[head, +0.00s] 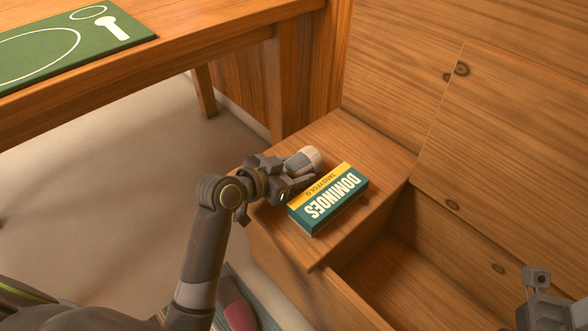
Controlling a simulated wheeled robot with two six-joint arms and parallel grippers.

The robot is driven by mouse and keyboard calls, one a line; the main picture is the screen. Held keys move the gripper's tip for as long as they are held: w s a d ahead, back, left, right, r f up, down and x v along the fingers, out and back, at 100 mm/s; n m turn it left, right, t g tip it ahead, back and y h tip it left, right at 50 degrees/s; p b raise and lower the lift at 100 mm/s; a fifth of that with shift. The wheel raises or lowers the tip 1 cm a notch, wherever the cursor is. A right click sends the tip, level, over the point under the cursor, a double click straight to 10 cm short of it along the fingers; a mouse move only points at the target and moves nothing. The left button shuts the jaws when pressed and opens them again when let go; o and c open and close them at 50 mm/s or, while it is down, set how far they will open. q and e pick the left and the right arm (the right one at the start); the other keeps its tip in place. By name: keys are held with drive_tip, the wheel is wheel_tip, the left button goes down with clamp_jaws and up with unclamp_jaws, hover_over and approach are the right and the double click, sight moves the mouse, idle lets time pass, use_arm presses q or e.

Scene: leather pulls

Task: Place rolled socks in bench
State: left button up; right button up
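The rolled socks (305,159), grey with a pale ribbed end, are at the fixed wooden end-top of the bench (345,135). My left gripper (298,178) is right at the socks, its near finger in front of their lower side. The far finger is mostly hidden, so I cannot tell whether it grips them. The bench's hinged lid (505,140) stands raised against the back, and its compartment (405,285) is open at the lower right. Part of my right gripper (537,280) shows at the lower right edge; its fingers are unclear.
A green and yellow dominoes box (328,200) lies on the bench top, close to the right of my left gripper. A wooden table (180,55) with a green mat (75,50) stands at the upper left. A dark red item (238,315) is on the floor below.

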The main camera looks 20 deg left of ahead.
use_arm(q)
drive_tip(key=o, duration=0.4)
drive_tip(key=shift+c, duration=0.2)
